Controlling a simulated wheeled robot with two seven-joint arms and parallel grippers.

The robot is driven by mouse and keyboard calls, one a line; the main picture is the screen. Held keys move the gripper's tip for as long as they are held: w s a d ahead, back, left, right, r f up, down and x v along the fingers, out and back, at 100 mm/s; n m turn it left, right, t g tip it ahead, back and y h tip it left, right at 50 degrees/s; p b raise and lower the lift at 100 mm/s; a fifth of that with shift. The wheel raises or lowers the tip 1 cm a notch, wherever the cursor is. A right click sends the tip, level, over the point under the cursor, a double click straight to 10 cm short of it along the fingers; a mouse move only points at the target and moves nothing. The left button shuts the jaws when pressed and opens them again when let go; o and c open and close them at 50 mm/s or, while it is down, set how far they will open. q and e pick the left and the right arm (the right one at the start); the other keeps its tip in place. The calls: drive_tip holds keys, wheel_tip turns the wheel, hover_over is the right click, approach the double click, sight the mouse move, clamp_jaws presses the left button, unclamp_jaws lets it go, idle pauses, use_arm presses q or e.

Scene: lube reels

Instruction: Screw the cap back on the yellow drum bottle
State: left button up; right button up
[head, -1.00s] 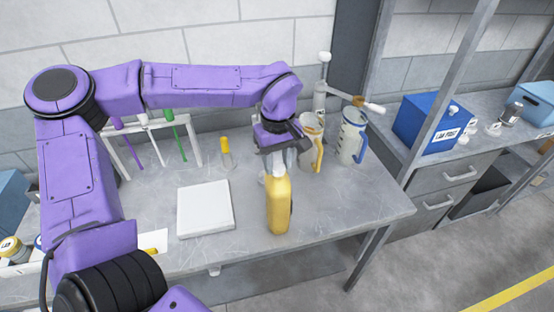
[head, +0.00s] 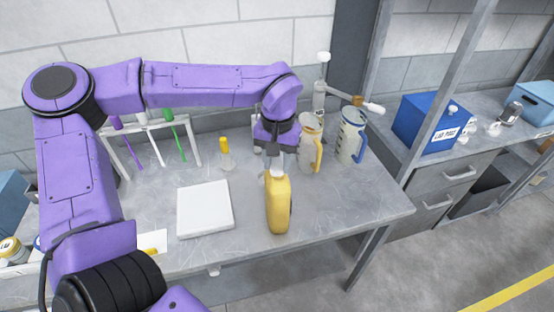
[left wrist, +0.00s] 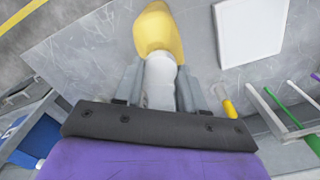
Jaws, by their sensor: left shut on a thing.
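The yellow drum bottle (head: 278,205) stands upright near the front of the grey bench, right of the white square plate. It also shows in the left wrist view (left wrist: 158,30), just beyond my fingers. My left gripper (head: 273,162) points down over the bottle's top. In the left wrist view its two fingers (left wrist: 160,88) are shut on the white cap (left wrist: 160,72), one on each side. The cap is at the bottle's mouth; I cannot tell how far it sits on the thread. My right gripper is out of view.
The white plate (head: 205,208) lies left of the bottle. Two jugs (head: 311,145) (head: 350,137) stand close behind and right. A small yellow-topped bottle (head: 225,152) and a rack with coloured rods (head: 150,125) are behind left. The bench right of the bottle is clear.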

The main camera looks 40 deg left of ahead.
use_arm(q)
drive_tip(key=m, duration=0.2)
drive_tip(key=shift+m, duration=0.3)
drive_tip(key=o, duration=1.4)
